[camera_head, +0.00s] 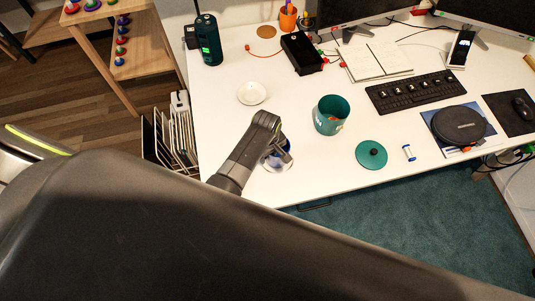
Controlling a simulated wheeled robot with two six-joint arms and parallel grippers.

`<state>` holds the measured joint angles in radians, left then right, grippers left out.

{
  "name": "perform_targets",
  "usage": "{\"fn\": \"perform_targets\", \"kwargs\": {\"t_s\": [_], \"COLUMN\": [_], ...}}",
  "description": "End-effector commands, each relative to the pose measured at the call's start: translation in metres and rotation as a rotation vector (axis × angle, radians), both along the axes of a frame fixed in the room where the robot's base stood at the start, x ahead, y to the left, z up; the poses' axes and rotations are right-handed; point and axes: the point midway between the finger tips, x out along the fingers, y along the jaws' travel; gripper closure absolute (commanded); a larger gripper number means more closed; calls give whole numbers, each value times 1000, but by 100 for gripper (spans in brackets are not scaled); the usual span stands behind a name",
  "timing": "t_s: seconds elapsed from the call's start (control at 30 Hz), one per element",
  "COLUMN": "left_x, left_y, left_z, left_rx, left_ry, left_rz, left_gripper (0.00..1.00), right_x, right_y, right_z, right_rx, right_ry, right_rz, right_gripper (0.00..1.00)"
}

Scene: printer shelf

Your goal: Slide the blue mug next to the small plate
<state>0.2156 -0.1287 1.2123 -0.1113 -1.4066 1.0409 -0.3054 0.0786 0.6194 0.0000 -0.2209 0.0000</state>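The small white plate (252,93) lies flat on the left part of the white desk. The blue mug (287,157) is near the desk's front edge, toward the viewer and to the right of the plate, clearly apart from it. My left gripper (277,146) reaches down at the mug and hides much of it. I cannot tell whether its fingers are open or touch the mug. My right gripper is not in view.
A teal pot (331,115) stands right of the mug, with a teal lid (371,155) nearby. A dark green bottle (207,40), a black box (302,53) and a keyboard (417,92) are farther off. Bare desk lies between mug and plate.

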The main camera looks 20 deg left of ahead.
Motion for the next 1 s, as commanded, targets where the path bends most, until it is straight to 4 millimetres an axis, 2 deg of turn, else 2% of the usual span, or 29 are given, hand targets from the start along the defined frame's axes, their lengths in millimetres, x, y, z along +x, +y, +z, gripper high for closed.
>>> {"fn": "perform_targets", "kwargs": {"t_s": [0.13, 0.17, 0.37, 0.67, 1.0], "left_x": [0, 0, 0, 0, 10], "left_y": [0, 0, 0, 0, 8], "left_z": [0, 0, 0, 0, 0], "left_rx": [0, 0, 0, 0, 1], "left_ry": [0, 0, 0, 0, 0], "left_rz": [0, 0, 0, -1, -1], "left_gripper": [71, 74, 100, 100, 100], "right_x": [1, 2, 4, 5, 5], "right_y": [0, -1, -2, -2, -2], "right_z": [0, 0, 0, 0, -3], "right_rx": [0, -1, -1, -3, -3], "right_ry": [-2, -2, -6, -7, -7], "right_rz": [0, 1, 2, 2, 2], "right_gripper": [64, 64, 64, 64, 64]}}
